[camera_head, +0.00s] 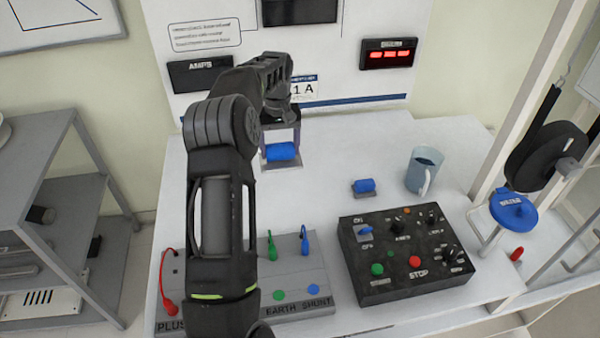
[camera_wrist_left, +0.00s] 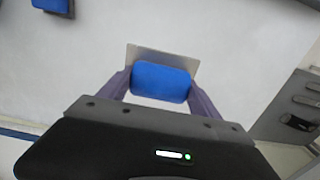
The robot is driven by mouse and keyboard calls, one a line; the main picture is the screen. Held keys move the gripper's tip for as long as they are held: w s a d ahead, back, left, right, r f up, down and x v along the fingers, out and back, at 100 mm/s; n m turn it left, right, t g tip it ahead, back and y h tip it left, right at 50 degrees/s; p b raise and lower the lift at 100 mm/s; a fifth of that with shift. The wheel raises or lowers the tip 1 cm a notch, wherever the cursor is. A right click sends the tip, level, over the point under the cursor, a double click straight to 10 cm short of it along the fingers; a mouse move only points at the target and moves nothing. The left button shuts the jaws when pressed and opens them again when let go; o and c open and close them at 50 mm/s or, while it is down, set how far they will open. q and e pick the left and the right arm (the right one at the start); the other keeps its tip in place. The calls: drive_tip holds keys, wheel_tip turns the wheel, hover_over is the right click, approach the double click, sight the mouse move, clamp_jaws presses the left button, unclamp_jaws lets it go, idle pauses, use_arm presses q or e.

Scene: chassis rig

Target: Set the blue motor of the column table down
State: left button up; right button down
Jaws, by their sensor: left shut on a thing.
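My left gripper (camera_head: 281,147) reaches over the white table (camera_head: 330,180) and is shut on a blue motor (camera_head: 283,152). The motor is a short blue cylinder on a light grey base plate (camera_head: 283,165). In the left wrist view the blue motor (camera_wrist_left: 160,82) lies crosswise between the two fingers, with its plate (camera_wrist_left: 150,55) showing beyond it. I cannot tell whether the plate touches the table. A second blue motor (camera_head: 364,186) stands on the table to the right; part of it also shows at the upper left of the left wrist view (camera_wrist_left: 50,5). My right gripper is not in view.
A blue-grey mug (camera_head: 424,170) stands right of the second motor. A black control box (camera_head: 405,254) and a grey terminal board (camera_head: 296,280) with plugs lie toward the front. An upright panel (camera_head: 350,75) stands behind. The table between the held motor and the second motor is clear.

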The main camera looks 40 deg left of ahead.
sight(281, 162)
use_arm(q)
wheel_tip(281, 162, down, 6)
drive_tip(key=shift+r+p, duration=0.15)
drive_tip(key=shift+p, duration=0.3)
wheel_tip(281, 162, down, 3)
drive_tip(key=shift+f+p, duration=0.15)
drive_tip(key=shift+p, duration=0.3)
drive_tip(key=shift+f, duration=0.15)
drive_tip(key=shift+f, duration=0.25)
drive_tip(key=o, duration=2)
drive_tip(key=shift+r, duration=0.15)
